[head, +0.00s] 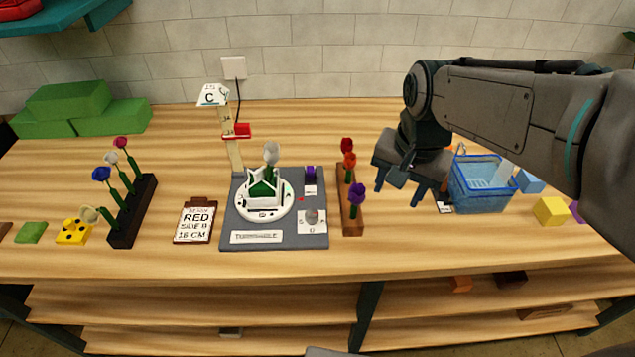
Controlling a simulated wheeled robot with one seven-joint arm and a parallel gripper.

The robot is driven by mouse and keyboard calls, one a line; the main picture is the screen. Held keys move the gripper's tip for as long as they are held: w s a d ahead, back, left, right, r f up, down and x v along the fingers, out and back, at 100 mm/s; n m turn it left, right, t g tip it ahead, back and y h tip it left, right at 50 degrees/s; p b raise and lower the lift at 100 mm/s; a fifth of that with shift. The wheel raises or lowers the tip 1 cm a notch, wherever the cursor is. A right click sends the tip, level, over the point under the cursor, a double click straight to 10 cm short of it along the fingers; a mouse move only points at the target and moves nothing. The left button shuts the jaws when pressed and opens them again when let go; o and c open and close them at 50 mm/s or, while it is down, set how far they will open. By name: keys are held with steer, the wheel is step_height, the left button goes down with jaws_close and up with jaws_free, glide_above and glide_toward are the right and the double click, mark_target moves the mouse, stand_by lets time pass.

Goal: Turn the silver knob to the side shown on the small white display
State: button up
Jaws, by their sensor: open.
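The silver knob (312,216) sits on a white plate at the front right of the grey turntable board (275,235). Small marks around it are too small to read, and I cannot tell which side it points to. A small white display (212,95) tops the upright ruler post behind the board and shows a large "C"; smaller marks above it are unclear. My gripper (410,192) is open and empty, to the right of the board and the knob, over the table by the blue basket.
A white turntable (263,212) holds a green-and-white piece and a pale flower. Flower racks stand left (132,215) and right (351,218) of the board. A clipboard (194,222) reads "RED", "SIDE B", "16 CM". The blue basket (482,200) is right. The front table strip is clear.

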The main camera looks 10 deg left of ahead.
steer(key=w+a+m, duration=0.1)
steer(key=w+a, duration=0.2)
steer(key=a, duration=0.5)
steer(key=m+g, duration=0.1)
steer(key=m, duration=0.1)
glide_above(312, 213)
step_height(312, 213, down, 3)
steer(key=shift+h, duration=0.3)
step_height(312, 213, down, 13)
steer(key=shift+f+p, duration=0.2)
steer(key=shift+p, duration=0.6)
steer(key=c, duration=1)
